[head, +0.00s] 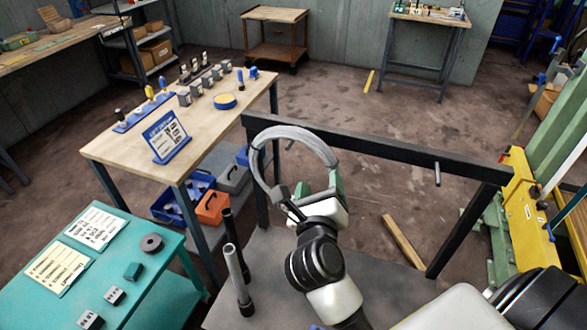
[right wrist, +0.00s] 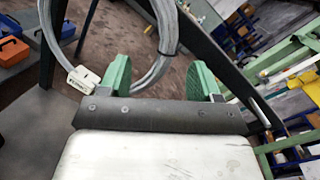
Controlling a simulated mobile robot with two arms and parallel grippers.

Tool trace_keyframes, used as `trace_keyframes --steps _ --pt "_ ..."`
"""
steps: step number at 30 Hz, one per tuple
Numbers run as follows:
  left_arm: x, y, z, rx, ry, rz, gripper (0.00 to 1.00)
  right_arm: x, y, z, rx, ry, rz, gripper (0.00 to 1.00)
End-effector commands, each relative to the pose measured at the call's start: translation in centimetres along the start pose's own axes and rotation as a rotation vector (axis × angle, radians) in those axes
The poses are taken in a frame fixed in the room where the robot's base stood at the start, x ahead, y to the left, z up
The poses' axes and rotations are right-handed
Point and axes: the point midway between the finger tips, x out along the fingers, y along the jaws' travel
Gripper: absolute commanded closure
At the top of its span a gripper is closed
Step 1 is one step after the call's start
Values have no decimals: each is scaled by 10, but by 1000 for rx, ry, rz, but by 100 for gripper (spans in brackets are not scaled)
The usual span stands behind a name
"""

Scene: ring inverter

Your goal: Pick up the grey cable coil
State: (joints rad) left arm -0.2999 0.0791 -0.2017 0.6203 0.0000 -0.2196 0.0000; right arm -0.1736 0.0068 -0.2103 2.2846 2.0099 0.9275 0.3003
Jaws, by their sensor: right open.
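The grey cable coil (head: 262,172) is a large ring at the left part of a dark rack's top bar, seemingly hanging there; its support is hidden. In the right wrist view the coil (right wrist: 165,30) shows as a bundle of grey strands with a white tag (right wrist: 84,77). My right gripper (head: 318,188) is at the coil's lower right side. In the right wrist view its green-padded fingers (right wrist: 162,76) are apart, and the strands pass between or just beyond them; I cannot tell the exact depth. My left gripper is not in view.
The dark rack (head: 380,150) has another peg (head: 437,173) at right. A wooden workbench (head: 200,125) and a teal table (head: 120,275) are at left. A green and yellow machine (head: 525,215) is at right.

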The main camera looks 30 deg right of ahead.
Motion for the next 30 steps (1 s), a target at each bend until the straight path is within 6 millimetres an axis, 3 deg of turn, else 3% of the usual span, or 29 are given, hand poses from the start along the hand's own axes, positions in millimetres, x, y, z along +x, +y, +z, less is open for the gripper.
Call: trace_keyframes --steps 6,13,21,30 --pt "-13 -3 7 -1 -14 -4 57 34 -2 2 -4 -2 -2 37" --pt "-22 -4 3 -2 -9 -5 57 53 -6 3 -5 -2 -3 37" --pt "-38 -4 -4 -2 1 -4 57 90 -10 1 -5 -3 -3 37" --pt "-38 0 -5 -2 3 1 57 95 -9 -1 -4 -2 -2 37"
